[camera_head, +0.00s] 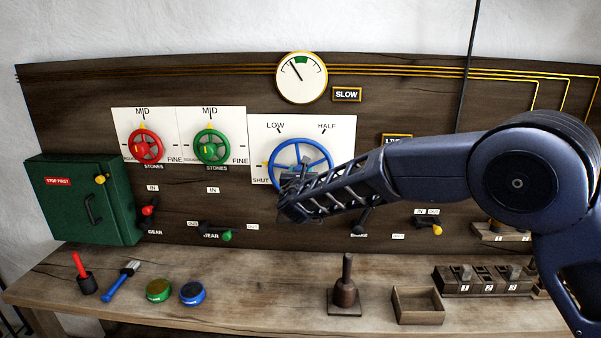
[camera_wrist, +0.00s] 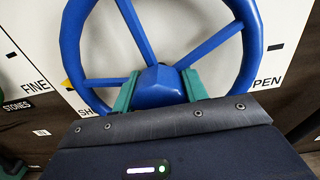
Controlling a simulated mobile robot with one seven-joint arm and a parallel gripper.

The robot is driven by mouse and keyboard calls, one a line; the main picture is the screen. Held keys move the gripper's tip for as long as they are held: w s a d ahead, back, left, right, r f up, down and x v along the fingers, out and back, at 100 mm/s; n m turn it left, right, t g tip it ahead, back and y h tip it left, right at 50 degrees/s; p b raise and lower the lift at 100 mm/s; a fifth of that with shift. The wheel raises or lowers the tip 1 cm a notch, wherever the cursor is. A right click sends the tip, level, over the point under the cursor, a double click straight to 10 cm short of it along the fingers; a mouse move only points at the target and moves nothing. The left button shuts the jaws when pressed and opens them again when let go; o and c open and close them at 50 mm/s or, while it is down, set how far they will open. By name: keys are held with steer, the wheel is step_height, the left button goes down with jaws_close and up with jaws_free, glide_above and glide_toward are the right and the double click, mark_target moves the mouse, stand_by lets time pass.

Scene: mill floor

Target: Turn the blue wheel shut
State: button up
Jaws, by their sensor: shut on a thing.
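The blue wheel (camera_head: 301,148) is mounted on a white plate marked LOW, HALF and SHUT on the dark board. My gripper (camera_head: 290,190) reaches it from the right and covers its lower part. In the wrist view the blue wheel (camera_wrist: 254,50) fills the upper middle, with its spokes and hub in sight. The green fingers of my gripper (camera_wrist: 158,90) stand on both sides of the blue hub and are shut on it. A yellow mark shows on the plate at the wheel's left, near the SHUT label. The wheel's lower rim is hidden.
A red wheel (camera_head: 146,146) and a green wheel (camera_head: 211,147) sit left of it. A round gauge (camera_head: 302,78) is above, beside a SLOW label. A green box (camera_head: 85,199) hangs at the left. The bench holds a wooden tray (camera_head: 418,306) and a dark handled stamp (camera_head: 345,292).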

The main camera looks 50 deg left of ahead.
steer(key=shift+n, duration=0.8)
steer(key=o, duration=1)
steer(key=v, duration=1)
steer(key=shift+s+d, duration=0.25)
steer(key=shift+d, duration=0.05)
steer(key=shift+f, duration=0.1)
